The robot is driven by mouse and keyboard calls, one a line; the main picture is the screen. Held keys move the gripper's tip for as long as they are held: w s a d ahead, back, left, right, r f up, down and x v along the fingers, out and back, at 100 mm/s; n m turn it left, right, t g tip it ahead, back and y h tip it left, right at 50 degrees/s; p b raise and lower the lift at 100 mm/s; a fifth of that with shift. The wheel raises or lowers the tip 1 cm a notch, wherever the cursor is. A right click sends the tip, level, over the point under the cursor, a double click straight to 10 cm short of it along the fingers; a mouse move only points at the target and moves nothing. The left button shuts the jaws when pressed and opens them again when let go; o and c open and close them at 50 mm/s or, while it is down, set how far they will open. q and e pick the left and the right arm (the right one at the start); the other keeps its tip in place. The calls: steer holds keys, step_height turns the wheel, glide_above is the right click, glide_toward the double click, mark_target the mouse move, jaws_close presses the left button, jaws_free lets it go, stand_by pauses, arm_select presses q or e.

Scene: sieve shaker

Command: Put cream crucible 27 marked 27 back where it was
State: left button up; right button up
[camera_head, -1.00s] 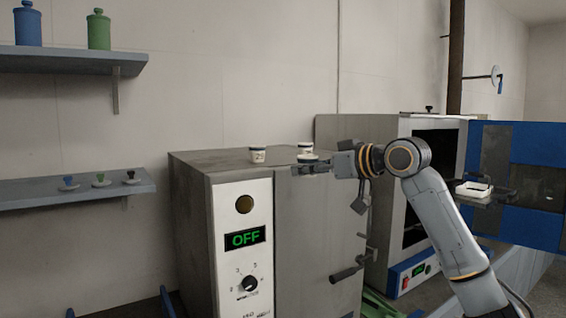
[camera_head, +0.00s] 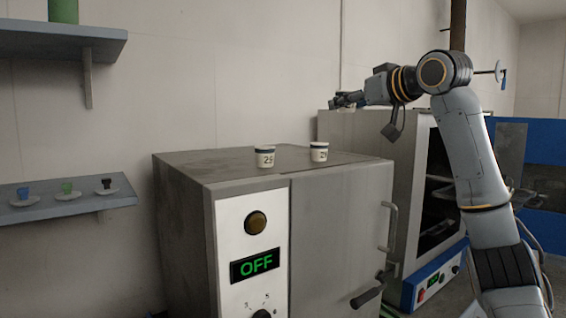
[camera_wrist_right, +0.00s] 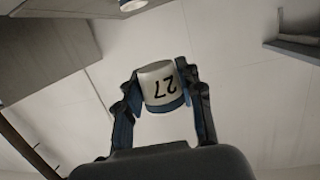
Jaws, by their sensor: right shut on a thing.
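My right gripper (camera_head: 345,99) is raised above the grey furnace's far right side in the head view. In the right wrist view it (camera_wrist_right: 163,95) is shut on the cream crucible 27 (camera_wrist_right: 160,78), with one finger on each side. The crucible has a blue band, and its number appears upside down there. In the head view the held crucible is mostly hidden by the gripper. Two similar cream crucibles stand upright on the furnace top, a left one (camera_head: 265,158) and a right one (camera_head: 319,153). My left gripper is not in view.
The grey furnace (camera_head: 345,200) shows OFF on its green display (camera_head: 254,265). A wall shelf (camera_head: 60,208) at left holds several small coloured items. The furnace top around the crucibles is clear.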

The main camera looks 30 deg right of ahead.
mark_target(296, 164)
steer(key=w+a+f+p, duration=0.1)
steer(key=w+f, duration=0.1)
steer(key=w, duration=0.1)
steer(key=w+a+f+p, duration=0.1)
steer(key=w+a+f, duration=0.1)
steer(key=w, duration=0.1)
steer(key=w+a+f+p, duration=0.1)
steer(key=w+f, duration=0.1)
steer(key=w, duration=0.1)
steer(key=shift+w+a+f, duration=0.3)
steer(key=shift+a+f, duration=0.1)
steer(key=shift+w+a+f, duration=0.15)
steer(key=shift+w+f, duration=0.35)
steer(key=shift+f, duration=0.4)
steer(key=f, duration=0.1)
steer(key=f+p, duration=0.1)
steer(key=w+f, duration=0.1)
steer(key=shift+a+f, duration=0.1)
steer(key=shift+a, duration=0.15)
steer(key=shift+f, duration=0.25)
steer(key=shift+s+d, duration=0.1)
steer(key=shift+s, duration=0.1)
steer(key=shift+f, duration=0.2)
steer(key=o, duration=1.2)
steer(key=shift+w, duration=0.1)
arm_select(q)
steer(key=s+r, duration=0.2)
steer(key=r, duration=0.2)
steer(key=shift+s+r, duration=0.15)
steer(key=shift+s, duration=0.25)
